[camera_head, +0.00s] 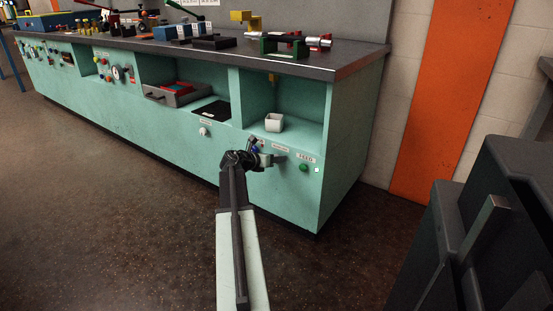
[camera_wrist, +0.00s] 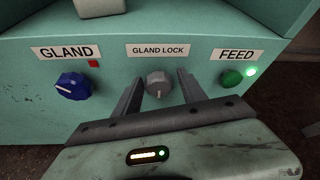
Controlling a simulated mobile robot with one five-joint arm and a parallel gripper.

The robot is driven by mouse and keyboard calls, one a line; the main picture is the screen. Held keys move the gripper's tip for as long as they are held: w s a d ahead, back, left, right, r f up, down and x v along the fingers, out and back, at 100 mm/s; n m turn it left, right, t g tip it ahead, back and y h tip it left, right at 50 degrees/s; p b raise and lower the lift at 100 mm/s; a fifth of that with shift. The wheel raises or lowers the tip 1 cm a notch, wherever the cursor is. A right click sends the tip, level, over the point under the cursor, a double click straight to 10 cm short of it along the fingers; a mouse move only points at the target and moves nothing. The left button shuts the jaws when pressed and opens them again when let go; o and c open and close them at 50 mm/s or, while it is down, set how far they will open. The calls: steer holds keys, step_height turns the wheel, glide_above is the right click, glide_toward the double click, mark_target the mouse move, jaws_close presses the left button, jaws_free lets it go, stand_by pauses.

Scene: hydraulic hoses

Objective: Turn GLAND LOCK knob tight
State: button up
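The GLAND LOCK knob (camera_wrist: 158,84) is a grey round knob on the green cabinet front, below its white label (camera_wrist: 158,50) in the wrist view. My gripper (camera_wrist: 157,82) is open, with one finger on each side of the knob. I see gaps between the fingers and the knob, so it does not look gripped. In the head view my gripper (camera_head: 262,156) is at the cabinet front, and the arm hides the knob there.
A blue GLAND knob (camera_wrist: 73,86) is left of the lock knob, with a small red mark above it. A green FEED button (camera_wrist: 232,78) is to the right, beside a lit green lamp (camera_wrist: 251,70).

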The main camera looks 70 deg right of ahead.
jaws_close()
steer(key=shift+d+r, duration=0.1)
steer(key=shift+d, duration=0.45)
steer(key=m+t+h+b, duration=0.1)
steer(key=m+t+b, duration=0.1)
steer(key=m, duration=0.2)
steer(key=s+a+m+t+h+b, duration=0.1)
steer(key=m+t+b, duration=0.1)
steer(key=m, duration=0.2)
steer(key=f+m+t+h+b, duration=0.1)
steer(key=m+t+b, duration=0.1)
steer(key=m, duration=0.1)
steer(key=shift+s+a+m+h, duration=0.25)
steer(key=shift+s+m+h, duration=0.05)
steer(key=shift+s+m, duration=0.1)
steer(key=shift+w+r+t, duration=0.1)
steer(key=shift+t, duration=0.2)
steer(key=shift+o, duration=2.2)
jaws_free()
steer(key=shift+w, duration=0.1)
